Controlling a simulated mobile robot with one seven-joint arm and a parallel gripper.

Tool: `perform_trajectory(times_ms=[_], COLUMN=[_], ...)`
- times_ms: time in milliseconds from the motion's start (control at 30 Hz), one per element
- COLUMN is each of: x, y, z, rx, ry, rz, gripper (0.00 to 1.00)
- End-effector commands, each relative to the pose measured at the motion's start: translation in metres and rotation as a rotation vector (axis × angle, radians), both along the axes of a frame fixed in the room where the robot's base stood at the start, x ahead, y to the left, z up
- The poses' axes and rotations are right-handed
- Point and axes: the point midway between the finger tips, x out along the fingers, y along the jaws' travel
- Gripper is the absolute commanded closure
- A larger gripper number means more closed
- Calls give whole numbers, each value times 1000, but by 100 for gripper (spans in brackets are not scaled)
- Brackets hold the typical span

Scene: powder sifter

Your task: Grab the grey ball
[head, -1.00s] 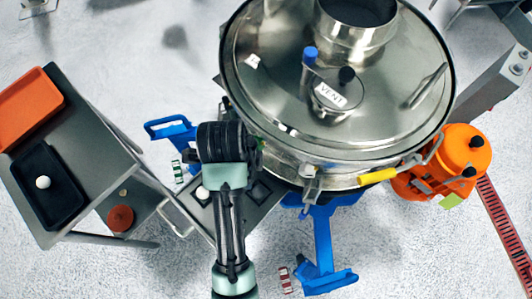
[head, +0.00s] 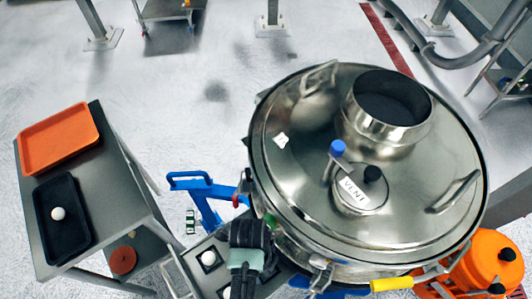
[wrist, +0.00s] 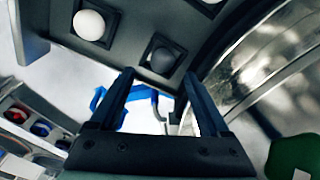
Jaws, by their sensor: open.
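The grey ball (wrist: 163,60) is dark and sits in a square recess of a grey panel in the wrist view. A white ball (wrist: 89,24) sits in a recess to its left. My gripper (wrist: 159,76) is open and empty, its two fingers pointing toward the panel. The grey ball appears just beyond the fingertips, between them in the picture; the gap cannot be judged. In the head view my wrist covers the part of the panel (head: 206,282) where the grey ball could be. A white ball (head: 208,258) shows there in a recess.
The large steel sifter (head: 300,180) stands right of the panel, its curved wall close to my gripper. A side table (head: 112,200) at the left holds an orange tray (head: 60,138) and a black tray (head: 48,190) with a white ball (head: 57,213). A blue frame (head: 205,188) is nearby.

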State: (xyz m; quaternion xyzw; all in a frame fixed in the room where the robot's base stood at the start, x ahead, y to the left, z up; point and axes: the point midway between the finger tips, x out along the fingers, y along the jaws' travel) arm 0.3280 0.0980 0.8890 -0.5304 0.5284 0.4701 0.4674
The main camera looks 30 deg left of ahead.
Motion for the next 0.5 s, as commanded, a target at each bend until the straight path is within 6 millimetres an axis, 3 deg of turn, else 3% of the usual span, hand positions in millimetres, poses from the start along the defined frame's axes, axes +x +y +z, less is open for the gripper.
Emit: perform_trajectory(times_ms=[300, 500], x=[3, 4], y=[-3, -3], z=[-37, -40], rx=[0, 1], ry=[1, 0], rz=[0, 0], gripper=[20, 20])
